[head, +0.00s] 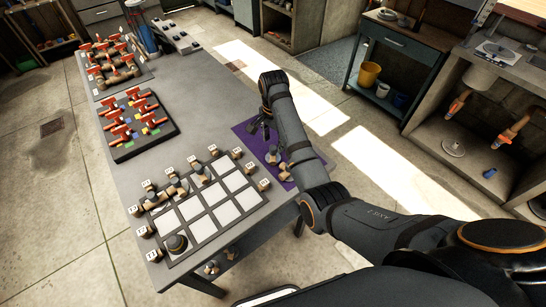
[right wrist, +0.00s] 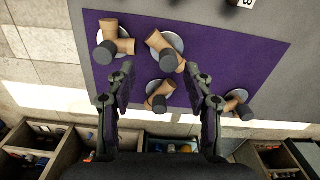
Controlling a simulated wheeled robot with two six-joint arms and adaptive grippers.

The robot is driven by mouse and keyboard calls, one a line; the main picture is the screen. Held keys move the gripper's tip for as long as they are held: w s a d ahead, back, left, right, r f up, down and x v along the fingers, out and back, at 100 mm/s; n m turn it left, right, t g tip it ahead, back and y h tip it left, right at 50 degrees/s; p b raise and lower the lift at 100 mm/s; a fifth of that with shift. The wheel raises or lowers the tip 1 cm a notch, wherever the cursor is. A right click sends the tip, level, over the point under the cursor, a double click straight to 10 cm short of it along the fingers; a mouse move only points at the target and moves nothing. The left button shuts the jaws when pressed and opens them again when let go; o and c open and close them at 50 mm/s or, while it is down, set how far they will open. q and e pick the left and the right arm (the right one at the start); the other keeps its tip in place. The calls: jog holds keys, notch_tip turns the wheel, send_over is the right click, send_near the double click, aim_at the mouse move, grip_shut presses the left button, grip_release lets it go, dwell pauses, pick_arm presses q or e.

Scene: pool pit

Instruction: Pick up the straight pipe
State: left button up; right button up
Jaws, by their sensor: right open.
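In the right wrist view several tan pipe pieces with dark grey ends and pale round bases rest on the purple mat (right wrist: 225,60). One pipe piece (right wrist: 160,88) lies between and just beyond my open fingers; another piece (right wrist: 160,42) is above it in the picture. A branched-looking piece (right wrist: 122,46) is at the upper left and a small piece (right wrist: 240,108) at the right. I cannot tell for sure which is the straight pipe. My right gripper (right wrist: 157,78) is open and empty, pointing down over the mat. My left gripper is not in view.
In the head view a gridded board (head: 212,200) with labelled blocks fills the table's near end. A dark tray (head: 152,138) with orange-handled valves and another valve rack (head: 113,72) stand farther back. The table's middle is clear. A workbench (head: 400,42) stands at the right.

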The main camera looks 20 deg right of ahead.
aim_at(273, 148)
jog(key=shift+w+f, duration=0.65)
jog(key=shift+f, duration=0.05)
jog(key=shift+w+d+f+p, duration=0.1)
jog(key=shift+d+f+p, duration=0.1)
jog(key=shift+f+p, duration=0.6)
notch_tip(273, 148, down, 3)
jog(key=shift+f, duration=0.1)
jog(key=shift+w, duration=0.1)
jog(key=c, duration=0.9)
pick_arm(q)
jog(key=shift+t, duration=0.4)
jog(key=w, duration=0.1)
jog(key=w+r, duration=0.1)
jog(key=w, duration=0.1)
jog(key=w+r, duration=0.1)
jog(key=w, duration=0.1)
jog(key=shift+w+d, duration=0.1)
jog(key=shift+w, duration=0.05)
pick_arm(e)
grip_shut()
